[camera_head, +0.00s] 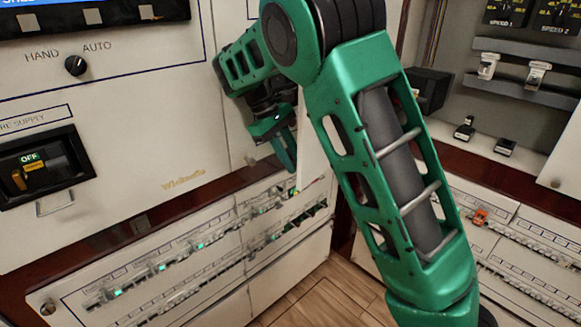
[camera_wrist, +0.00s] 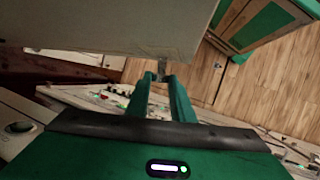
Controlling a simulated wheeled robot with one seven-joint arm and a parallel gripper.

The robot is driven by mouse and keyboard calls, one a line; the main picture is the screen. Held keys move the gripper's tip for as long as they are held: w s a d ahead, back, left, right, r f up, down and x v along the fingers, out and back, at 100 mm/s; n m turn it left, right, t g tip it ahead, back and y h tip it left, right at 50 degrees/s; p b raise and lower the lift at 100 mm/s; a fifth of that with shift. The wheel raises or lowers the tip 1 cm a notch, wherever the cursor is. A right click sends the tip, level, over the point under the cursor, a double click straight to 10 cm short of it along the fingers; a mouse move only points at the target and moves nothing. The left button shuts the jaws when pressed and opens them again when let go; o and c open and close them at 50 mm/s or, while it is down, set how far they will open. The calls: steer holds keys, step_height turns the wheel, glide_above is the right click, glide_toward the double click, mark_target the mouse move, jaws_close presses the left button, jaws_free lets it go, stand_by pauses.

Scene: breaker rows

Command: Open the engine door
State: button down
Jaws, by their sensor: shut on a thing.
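A pale grey door panel (camera_wrist: 120,25), which I take to be the engine door, spans the top of the wrist view. A small grey handle-like piece (camera_wrist: 162,68) shows at its edge between my fingertips. My gripper (camera_wrist: 160,78) is shut on this piece. In the head view, my gripper (camera_head: 290,165) is low in front of the pale cabinet, beside a pale panel (camera_head: 312,165) partly hidden by my arm. I cannot tell how far the door stands from its frame.
Breaker rows with green lights (camera_head: 200,245) run below the gripper. A switch box (camera_head: 45,165) marked OFF and a HAND/AUTO knob (camera_head: 75,66) are at left. Another cabinet with breaker rows (camera_head: 520,240) stands at right. Wooden floor (camera_head: 325,300) shows between the cabinets.

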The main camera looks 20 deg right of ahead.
steer(key=shift+w+d+r, duration=0.15)
steer(key=shift+w+d, duration=0.1)
steer(key=c, duration=1.5)
jaws_free()
steer(key=shift+c, duration=0.2)
steer(key=shift+s+a, duration=0.1)
steer(key=s+a+r, duration=0.5)
steer(key=a+r, duration=0.5)
steer(key=shift+s+r, duration=0.3)
steer(key=shift+r, duration=0.05)
